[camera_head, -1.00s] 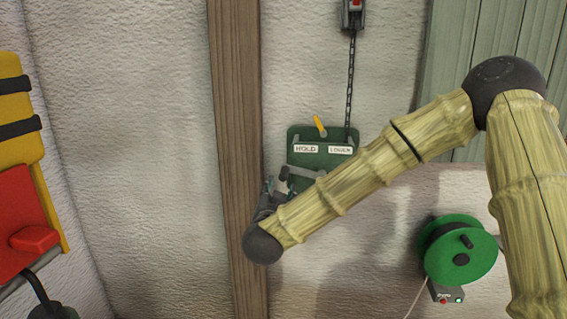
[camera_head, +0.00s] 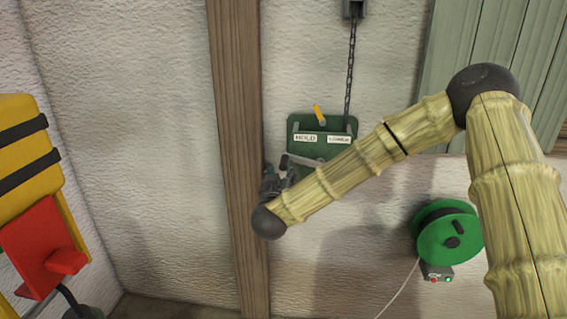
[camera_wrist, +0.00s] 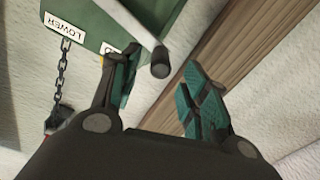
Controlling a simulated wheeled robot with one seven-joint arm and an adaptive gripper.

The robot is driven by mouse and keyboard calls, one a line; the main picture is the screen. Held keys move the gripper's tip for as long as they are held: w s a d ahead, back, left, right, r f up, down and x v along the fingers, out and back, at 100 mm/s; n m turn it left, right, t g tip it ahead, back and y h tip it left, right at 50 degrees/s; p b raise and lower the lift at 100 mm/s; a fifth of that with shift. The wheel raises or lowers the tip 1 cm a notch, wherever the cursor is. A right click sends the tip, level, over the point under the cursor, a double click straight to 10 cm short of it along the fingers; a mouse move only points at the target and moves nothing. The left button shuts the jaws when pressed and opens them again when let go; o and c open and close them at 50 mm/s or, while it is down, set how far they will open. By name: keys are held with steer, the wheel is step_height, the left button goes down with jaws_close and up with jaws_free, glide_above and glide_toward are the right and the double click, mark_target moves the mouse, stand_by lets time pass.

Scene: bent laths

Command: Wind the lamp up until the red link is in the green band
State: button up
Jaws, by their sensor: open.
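The winch is a green plate (camera_head: 345,123) on the wall with HOLD and LOWER labels. Its yellow lever (camera_head: 319,114) leans up and left, above the HOLD label. A dark chain (camera_head: 350,70) rises from the plate; it also shows in the wrist view (camera_wrist: 62,70). The grey crank (camera_head: 300,160) is partly hidden by my arm. In the wrist view, the crank's rounded grip (camera_wrist: 160,62) lies by the gap between my fingertips. My gripper (camera_wrist: 158,84) is open, with nothing clasped. A small reddish part (camera_wrist: 58,118) shows by the chain, blurred. I see no green band.
A brown wooden post (camera_head: 238,150) runs up the wall just left of the winch, close behind my wrist. A green cable reel (camera_head: 430,245) hangs at right. A red and yellow unit (camera_head: 40,240) stands at left. Pale green boards (camera_head: 500,60) are at upper right.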

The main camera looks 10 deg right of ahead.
mark_target(283, 168)
steer(key=shift+p+x, duration=0.55)
steer(key=shift+x, duration=1.9)
jaws_close()
